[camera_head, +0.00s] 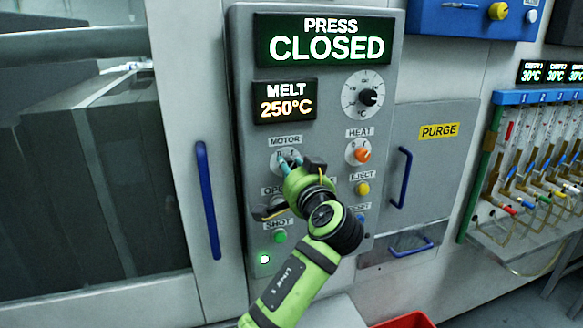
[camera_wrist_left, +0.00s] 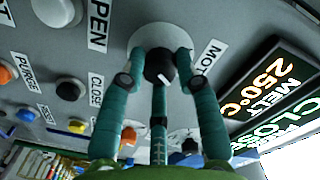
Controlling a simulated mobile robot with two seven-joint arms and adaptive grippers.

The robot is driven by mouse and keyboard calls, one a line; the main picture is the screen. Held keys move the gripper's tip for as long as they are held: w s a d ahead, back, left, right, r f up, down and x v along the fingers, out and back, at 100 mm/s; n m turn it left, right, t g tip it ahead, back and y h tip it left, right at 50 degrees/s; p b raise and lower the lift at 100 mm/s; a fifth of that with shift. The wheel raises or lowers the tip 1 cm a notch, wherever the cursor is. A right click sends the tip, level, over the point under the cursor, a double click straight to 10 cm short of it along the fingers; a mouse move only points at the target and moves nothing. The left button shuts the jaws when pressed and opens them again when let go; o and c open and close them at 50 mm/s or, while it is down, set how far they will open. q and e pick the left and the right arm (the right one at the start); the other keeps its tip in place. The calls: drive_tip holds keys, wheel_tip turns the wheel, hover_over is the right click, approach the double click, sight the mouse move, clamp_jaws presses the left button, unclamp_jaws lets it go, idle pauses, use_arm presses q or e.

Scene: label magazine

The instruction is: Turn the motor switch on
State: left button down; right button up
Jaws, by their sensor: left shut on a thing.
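The motor switch (camera_wrist_left: 158,65) is a round black knob with a white mark on a pale round plate, beside the label MOTOR. In the wrist view it sits between the teal fingers of my left gripper (camera_wrist_left: 162,80), which is shut on it. In the head view the left gripper (camera_head: 288,162) reaches up to the panel (camera_head: 330,105) just under the MOTOR label (camera_head: 286,140). The fingers and wrist hide most of the switch there, so its setting is hard to read. My right gripper is in neither view.
The orange heat knob (camera_head: 362,155) and yellow eject button (camera_head: 362,189) are right of my left gripper. A green button (camera_head: 280,236) and green lamp (camera_head: 264,259) are below. A blue door handle (camera_head: 207,200) stands left, another (camera_head: 402,177) right.

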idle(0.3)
use_arm(q)
drive_tip(key=c, duration=0.9)
unclamp_jaws()
drive_tip(key=shift+w, duration=0.1)
